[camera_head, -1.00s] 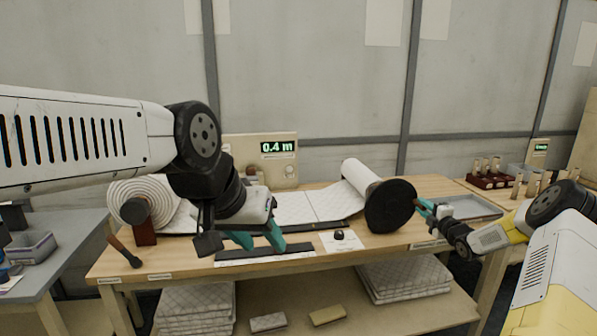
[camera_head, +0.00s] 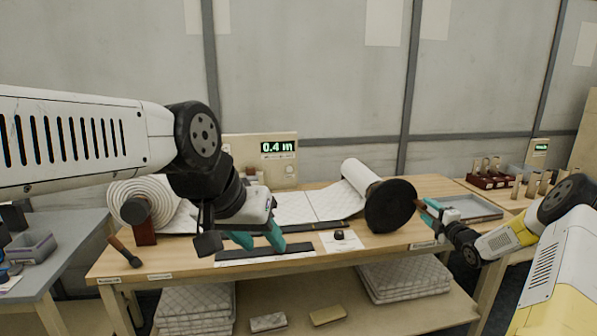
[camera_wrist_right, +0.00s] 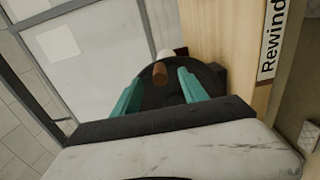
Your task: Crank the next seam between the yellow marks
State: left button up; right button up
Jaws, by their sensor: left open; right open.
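The white quilted wadding (camera_head: 293,207) runs across the bench from a thick roll (camera_head: 132,198) at left to the take-up roll (camera_head: 360,176) at right. A seam line crosses the flat stretch; I cannot make out yellow marks. A black crank disc (camera_head: 390,206) stands at the take-up roll's near end, with a brown crank handle (camera_head: 424,206). My right gripper (camera_head: 432,210) is open at the handle. In the right wrist view the handle (camera_wrist_right: 160,73) shows just beyond and between the fingers, with no visible grip. My left gripper (camera_head: 257,238) is open and empty above a dark bar (camera_head: 265,252).
A display (camera_head: 277,147) reads 0.4 m behind the wadding. A black knob (camera_head: 339,235) sits on a white card. A dark tool with a wooden handle (camera_head: 124,251) lies front left. A metal tray (camera_head: 475,208) is beyond my right gripper.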

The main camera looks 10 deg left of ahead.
jog(key=v, duration=0.7)
dwell(0.3)
jog(key=a+r+m+g+h, duration=0.2)
jog(key=a+r+m+h, duration=0.15)
jog(key=r, duration=0.55)
jog(key=s+a+r+m+g+h, duration=0.35)
jog(key=s+r+m, duration=0.5)
jog(key=s, duration=0.45)
jog(key=s+a+m+g+y, duration=0.1)
jog(key=s+a+m, duration=0.2)
jog(key=s, duration=0.7)
jog(key=s+a+m+g+y, duration=0.1)
jog(key=s+a+m+g, duration=0.1)
jog(key=s, duration=0.9)
jog(key=s+a+m+g+y, duration=0.1)
jog(key=s+a+m, duration=0.3)
jog(key=s, duration=0.6)
jog(key=shift+s+a+r+g, duration=0.2)
jog(key=shift+a+r+g, duration=0.15)
jog(key=shift+a+g, duration=0.45)
jog(key=shift+a, duration=0.15)
jog(key=shift+c, duration=0.4)
